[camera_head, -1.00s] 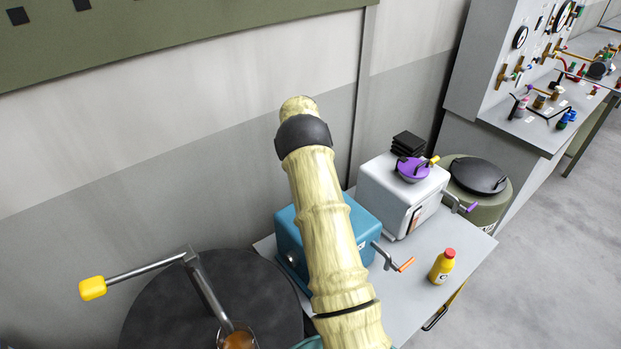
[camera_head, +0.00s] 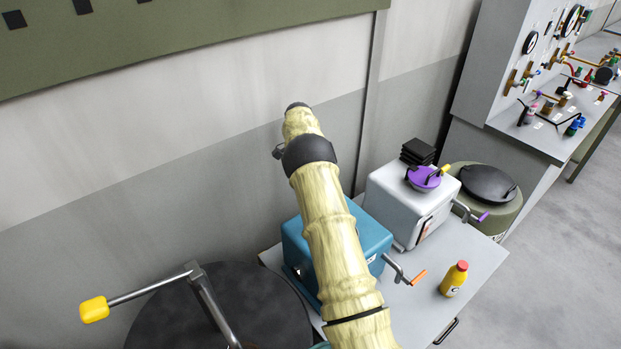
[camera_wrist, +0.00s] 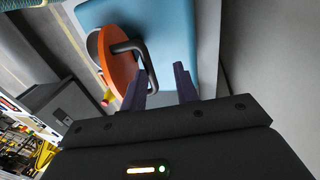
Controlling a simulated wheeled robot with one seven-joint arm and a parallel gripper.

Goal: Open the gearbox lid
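The teal gearbox box (camera_head: 372,232) stands on the grey bench, largely hidden behind my arm in the head view. In the wrist view, its blue top (camera_wrist: 175,30) shows with a round orange lid (camera_wrist: 118,65) near the left, with a dark bent handle (camera_wrist: 130,46). The lid covers a pale round collar. My gripper and the lid are hidden in the head view.
A white box (camera_head: 400,195) with a purple lid (camera_head: 424,178) stands right of the teal box. A crank with an orange grip (camera_head: 418,277) sticks out near a yellow bottle (camera_head: 453,279). A dark drum (camera_head: 270,300) with a yellow-handled crank (camera_head: 95,309) is at lower left.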

